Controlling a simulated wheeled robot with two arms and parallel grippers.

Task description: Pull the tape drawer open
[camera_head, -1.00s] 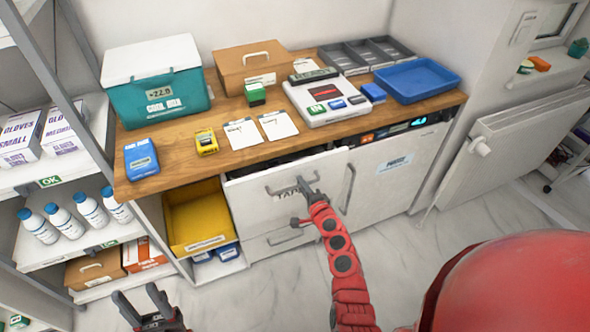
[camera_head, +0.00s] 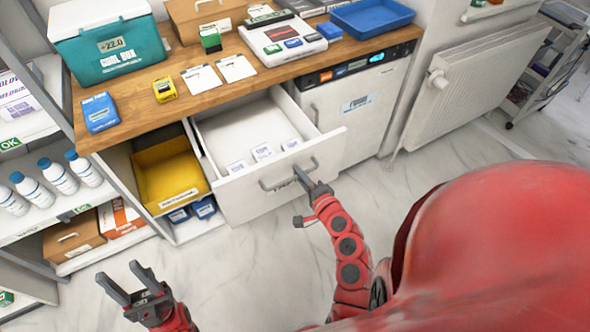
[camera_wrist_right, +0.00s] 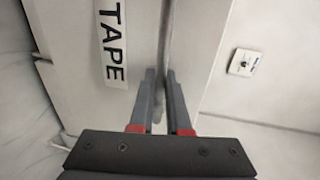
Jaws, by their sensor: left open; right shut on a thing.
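The tape drawer (camera_head: 248,184) stands pulled well out from under the wooden counter in the head view. Several small white labelled packs (camera_head: 262,152) lie inside, near its front. My right gripper (camera_head: 303,176) is shut on the drawer's bar handle (camera_head: 274,184). In the right wrist view the TAPE label (camera_wrist_right: 112,45) shows on the drawer front, and the fingers (camera_wrist_right: 161,95) close around the handle. My left gripper (camera_head: 130,284) is open and empty, low at the left, apart from the furniture.
A yellow bin (camera_head: 168,176) sits in the open bay left of the drawer. A white panelled unit with a lit display (camera_head: 376,57) stands to the right. The counter (camera_head: 148,95) carries a teal cool box (camera_head: 110,45) and papers. Marble floor lies clear in front.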

